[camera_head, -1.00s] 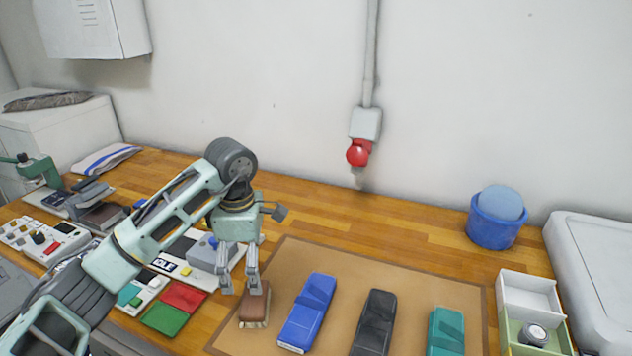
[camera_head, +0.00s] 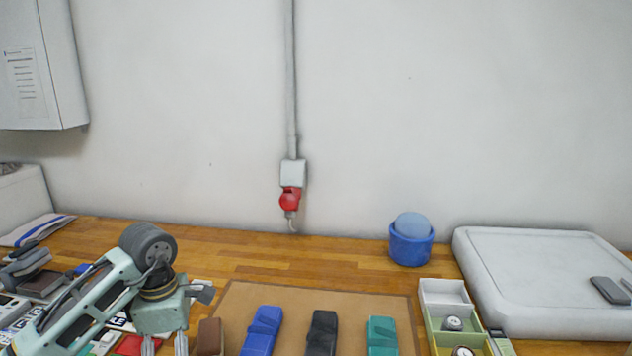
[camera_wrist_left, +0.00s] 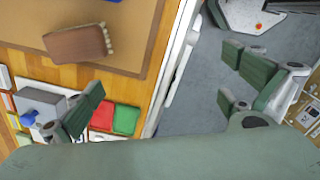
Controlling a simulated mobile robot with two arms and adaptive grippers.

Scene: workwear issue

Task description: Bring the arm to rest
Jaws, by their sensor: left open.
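My left gripper (camera_head: 165,346) is at the lower left of the head view, its fingertips cut off by the bottom edge. In the left wrist view it (camera_wrist_left: 168,95) is open, with nothing between its wide-apart fingers. A brown brush (camera_head: 209,338) lies just to the right of the gripper in the head view. In the left wrist view the brush (camera_wrist_left: 75,44) lies on the tan mat, clear of both fingers. My right gripper is not in view.
The tan mat (camera_head: 345,300) also holds blue (camera_head: 262,328), black (camera_head: 321,332) and teal (camera_head: 382,335) items. A tray (camera_head: 443,292) and a blue tub (camera_head: 410,250) stand right. Red (camera_wrist_left: 102,117) and green (camera_wrist_left: 126,120) pads lie near the table's front edge.

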